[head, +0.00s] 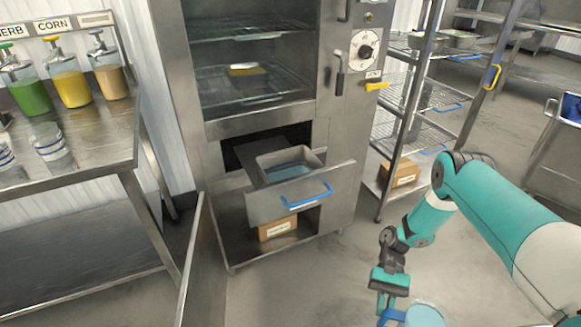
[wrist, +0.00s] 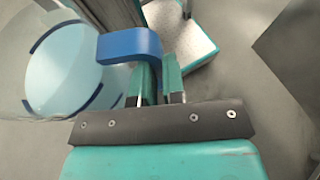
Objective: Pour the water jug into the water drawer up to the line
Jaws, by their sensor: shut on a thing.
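The water drawer (head: 258,201) is pulled out at the bottom of the steel cabinet, with a blue handle on its front. A pan (head: 265,163) in it holds some bluish water. The water jug (head: 425,315) is at the bottom edge of the head view, partly cut off, to the right of and in front of the drawer. In the wrist view the jug (wrist: 50,70) is a clear round vessel at the left with a blue handle (wrist: 130,45). My gripper (head: 384,300) is shut on this handle, with its fingers (wrist: 158,85) around the handle's lower part. The line is not discernible.
A steel table (head: 70,172) with sauce bottles and striped glasses stands at the left. A wire rack (head: 432,100) is right of the cabinet. The floor (head: 300,285) before the drawer is clear.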

